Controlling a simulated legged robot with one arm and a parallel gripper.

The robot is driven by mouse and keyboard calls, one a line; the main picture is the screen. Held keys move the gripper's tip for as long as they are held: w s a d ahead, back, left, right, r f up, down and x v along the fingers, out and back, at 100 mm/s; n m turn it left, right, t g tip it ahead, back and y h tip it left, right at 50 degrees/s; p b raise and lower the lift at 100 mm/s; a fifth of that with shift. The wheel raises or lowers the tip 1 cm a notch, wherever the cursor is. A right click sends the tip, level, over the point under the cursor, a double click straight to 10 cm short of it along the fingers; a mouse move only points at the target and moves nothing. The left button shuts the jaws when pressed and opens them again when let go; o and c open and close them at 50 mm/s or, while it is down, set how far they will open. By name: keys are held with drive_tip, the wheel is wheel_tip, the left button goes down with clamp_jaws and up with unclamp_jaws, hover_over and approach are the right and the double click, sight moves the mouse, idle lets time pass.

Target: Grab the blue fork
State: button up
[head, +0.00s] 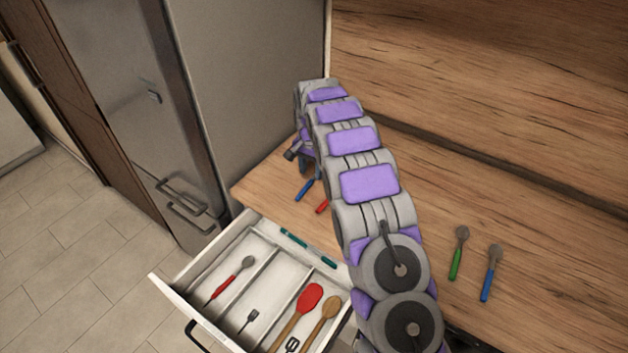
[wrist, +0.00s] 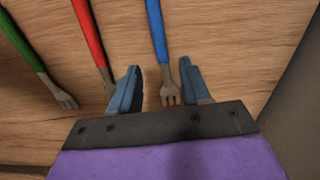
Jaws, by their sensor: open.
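The blue fork (wrist: 157,32) lies on the wooden counter. In the wrist view its handle runs up out of the frame and its grey tines point toward my gripper's palm. My gripper (wrist: 160,68) is open, with one blue-grey finger on each side of the fork's neck. The fingers appear apart from the fork, and I cannot tell their height above the counter. In the head view a blue handle (head: 304,190) shows just below my gripper (head: 304,166); the tines are hidden there.
A red-handled utensil (wrist: 88,32) and a green-handled fork (wrist: 22,42) lie left of the blue fork. The open drawer (head: 172,287) holds several utensils. A green spoon (head: 456,262) and a blue spoon (head: 488,284) lie on the right counter. The fridge (head: 255,100) stands at left.

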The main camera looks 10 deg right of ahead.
sight(310, 181)
drive_tip(key=f, duration=0.2)
drive_tip(key=f+b, duration=0.1)
drive_tip(key=f, duration=0.1)
drive_tip(key=shift+w+a, duration=0.1)
drive_tip(key=shift+a, duration=0.15)
drive_tip(key=shift+c, duration=0.2)
clamp_jaws()
